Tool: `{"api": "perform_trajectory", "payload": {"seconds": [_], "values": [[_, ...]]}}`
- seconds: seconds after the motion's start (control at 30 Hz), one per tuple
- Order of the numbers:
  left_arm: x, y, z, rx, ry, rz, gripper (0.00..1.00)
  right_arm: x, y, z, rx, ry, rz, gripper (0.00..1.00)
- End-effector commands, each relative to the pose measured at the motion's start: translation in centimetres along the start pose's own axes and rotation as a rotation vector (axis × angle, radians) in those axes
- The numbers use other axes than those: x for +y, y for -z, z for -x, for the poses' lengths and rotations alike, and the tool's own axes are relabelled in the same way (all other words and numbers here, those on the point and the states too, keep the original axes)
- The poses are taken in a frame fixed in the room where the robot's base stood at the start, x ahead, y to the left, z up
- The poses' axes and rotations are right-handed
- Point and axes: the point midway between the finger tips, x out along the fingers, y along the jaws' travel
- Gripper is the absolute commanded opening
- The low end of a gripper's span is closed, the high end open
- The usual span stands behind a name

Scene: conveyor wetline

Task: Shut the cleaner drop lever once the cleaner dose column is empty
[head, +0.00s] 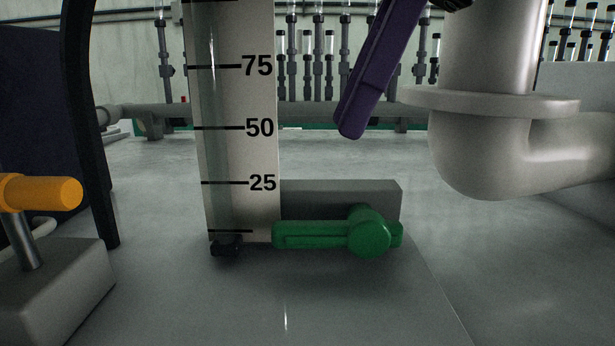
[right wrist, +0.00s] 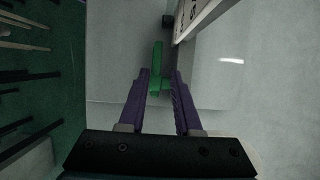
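The cleaner dose column (head: 237,100) stands upright in the head view, with marks 25, 50 and 75. No coloured liquid or clear liquid level shows in its tube. The green drop lever (head: 310,235) lies horizontal at the column's foot, its round hub (head: 368,235) at the right end. My right gripper (head: 352,125) shows as a purple finger above and behind the lever. In the right wrist view its two fingers (right wrist: 164,74) are apart, with the green lever (right wrist: 157,62) showing between and beyond them. No contact can be made out. My left gripper is not in view.
A lever with an orange handle (head: 45,193) stands on a grey block at the left. A black curved bar (head: 85,130) rises beside the column. A thick pale pipe elbow (head: 490,150) is close on the right. Several tubes line the back. The front floor is clear.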

Motion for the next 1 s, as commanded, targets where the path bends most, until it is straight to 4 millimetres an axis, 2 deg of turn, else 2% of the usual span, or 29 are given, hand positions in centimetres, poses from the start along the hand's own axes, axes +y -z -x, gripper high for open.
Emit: {"api": "perform_trajectory", "payload": {"seconds": [0.17,0.3,0.5,0.67,0.93,1.0], "values": [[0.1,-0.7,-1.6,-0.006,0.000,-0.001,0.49,0.1,0.2,-2.7,0.001,-0.002,0.001,0.33],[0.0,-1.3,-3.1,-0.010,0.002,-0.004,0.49,0.1,0.2,-5.5,0.000,-0.003,0.002,0.33],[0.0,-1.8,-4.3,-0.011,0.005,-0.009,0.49,0.1,0.1,-8.6,-0.001,-0.003,0.002,0.33],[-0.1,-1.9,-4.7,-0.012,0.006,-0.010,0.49,0.1,0.0,-9.7,-0.002,-0.001,0.002,0.33],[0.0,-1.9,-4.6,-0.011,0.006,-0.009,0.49,0.1,-0.1,-9.8,-0.002,0.000,0.001,0.33],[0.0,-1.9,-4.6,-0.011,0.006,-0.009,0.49,0.1,-0.1,-9.8,-0.002,0.000,0.001,0.27]]}}
